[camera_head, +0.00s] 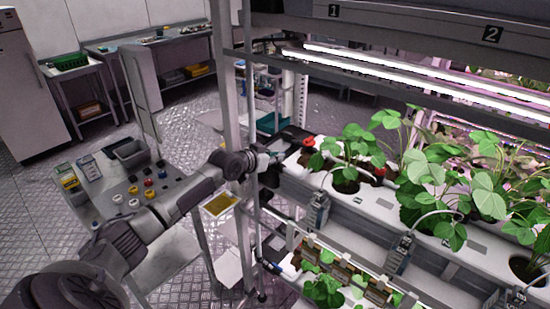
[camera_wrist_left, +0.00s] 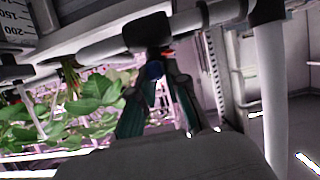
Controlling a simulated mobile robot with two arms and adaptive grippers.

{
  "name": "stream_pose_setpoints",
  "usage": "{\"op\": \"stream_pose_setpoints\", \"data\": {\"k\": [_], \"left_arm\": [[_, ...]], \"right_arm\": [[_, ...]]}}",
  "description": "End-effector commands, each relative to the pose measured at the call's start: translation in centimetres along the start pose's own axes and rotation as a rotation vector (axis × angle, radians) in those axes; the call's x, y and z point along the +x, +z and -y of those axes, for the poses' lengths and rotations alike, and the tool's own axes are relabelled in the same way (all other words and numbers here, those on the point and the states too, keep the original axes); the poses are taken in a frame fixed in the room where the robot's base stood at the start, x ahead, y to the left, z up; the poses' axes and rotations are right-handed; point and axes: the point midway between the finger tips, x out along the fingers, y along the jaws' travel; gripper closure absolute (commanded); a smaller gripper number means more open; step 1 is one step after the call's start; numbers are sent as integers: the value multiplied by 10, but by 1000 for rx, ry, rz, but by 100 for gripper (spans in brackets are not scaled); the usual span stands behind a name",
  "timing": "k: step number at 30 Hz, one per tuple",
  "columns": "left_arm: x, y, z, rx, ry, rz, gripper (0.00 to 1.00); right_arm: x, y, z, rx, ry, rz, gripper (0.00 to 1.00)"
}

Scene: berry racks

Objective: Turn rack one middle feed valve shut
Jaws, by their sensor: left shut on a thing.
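My left gripper (camera_head: 266,160) reaches in from the left to the end of rack one, beside its upright post (camera_head: 226,90). The handle sits under a black valve body (camera_wrist_left: 147,31) on a grey pipe (camera_wrist_left: 195,17). In the head view the gripper and post mostly hide the valve, and I cannot tell its exact angle. My right gripper is not in view.
A white planting trough (camera_head: 375,195) with strawberry plants runs right from the gripper; a lower tier (camera_head: 345,270) hangs below. Number plate 1 (camera_head: 333,11) is on the top beam. A trolley (camera_head: 140,190) with jars stands at left under my arm.

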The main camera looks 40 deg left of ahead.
Motion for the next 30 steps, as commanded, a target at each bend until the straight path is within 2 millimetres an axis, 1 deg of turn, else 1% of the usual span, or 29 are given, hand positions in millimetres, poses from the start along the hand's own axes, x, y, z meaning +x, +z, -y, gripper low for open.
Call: {"op": "stream_pose_setpoints", "data": {"k": [2, 3, 7, 8, 16, 20, 23, 30], "left_arm": [[0, 1, 0, 2, -1, 3, 100], [0, 1, 0, 2, -1, 3, 84], [0, 1, 0, 1, -1, 2, 62], [0, 1, 0, 1, -1, 2, 60], [0, 1, 0, 0, -1, 1, 60], [-8, 1, 1, 1, -2, 1, 60], [-23, 2, 1, 3, -1, 3, 60], [-73, 4, 1, 4, -2, 7, 60]], "right_arm": [[0, 0, 0, 0, 0, 0, 100], [0, 0, 0, 0, 0, 0, 100], [0, 0, 0, 0, 0, 0, 100], [0, 0, 0, 0, 0, 0, 100], [0, 0, -1, -2, 1, 0, 100], [0, 0, -1, -2, 1, 0, 100], [0, 0, 0, -1, 0, 0, 100], [0, 0, 0, -1, 0, 0, 100]]}}
